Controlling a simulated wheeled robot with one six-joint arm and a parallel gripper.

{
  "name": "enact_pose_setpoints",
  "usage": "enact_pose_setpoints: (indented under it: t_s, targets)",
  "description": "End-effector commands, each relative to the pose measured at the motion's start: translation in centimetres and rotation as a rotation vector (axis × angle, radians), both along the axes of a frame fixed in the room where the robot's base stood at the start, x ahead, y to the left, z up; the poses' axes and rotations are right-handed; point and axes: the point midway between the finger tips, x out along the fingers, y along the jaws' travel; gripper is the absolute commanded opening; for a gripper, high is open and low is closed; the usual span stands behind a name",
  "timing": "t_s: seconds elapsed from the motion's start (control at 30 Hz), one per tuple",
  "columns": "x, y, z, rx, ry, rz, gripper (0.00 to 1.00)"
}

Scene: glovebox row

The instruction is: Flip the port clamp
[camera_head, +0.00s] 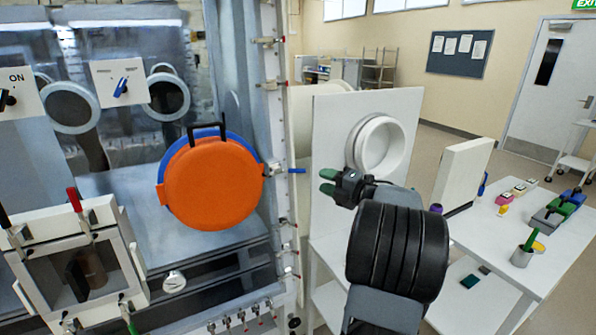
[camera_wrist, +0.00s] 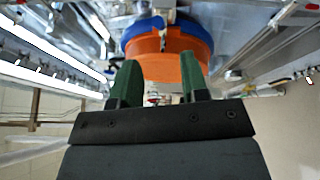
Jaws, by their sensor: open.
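A round orange port cover (camera_head: 213,182) with a blue rim (camera_head: 178,152) and a black handle on top (camera_head: 206,131) is on the glovebox front, left of my gripper. A small metal clamp (camera_head: 274,169) with a blue lever (camera_head: 297,171) sits at its right edge, the lever pointing right. My gripper (camera_head: 328,181) has green fingertips and is just right of the lever, apart from it. In the wrist view, my gripper (camera_wrist: 157,78) is open and empty, with the orange cover (camera_wrist: 165,58) ahead. Small pale hardware at the cover's near edge is too blurred to identify.
A white panel with a round white port (camera_head: 380,146) stands close behind my arm. A white table (camera_head: 497,244) with small coloured objects is at the right.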

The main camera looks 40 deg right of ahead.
Motion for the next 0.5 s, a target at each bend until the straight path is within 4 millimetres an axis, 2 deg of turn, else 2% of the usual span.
enact_pose_setpoints:
  t_s: [0.2, 0.5]
  targets:
    - [4.3, 1.4, 0.3, 0.002, 0.0, 0.004, 0.41]
    - [8.4, 2.7, 0.2, 0.002, 0.001, 0.0, 0.41]
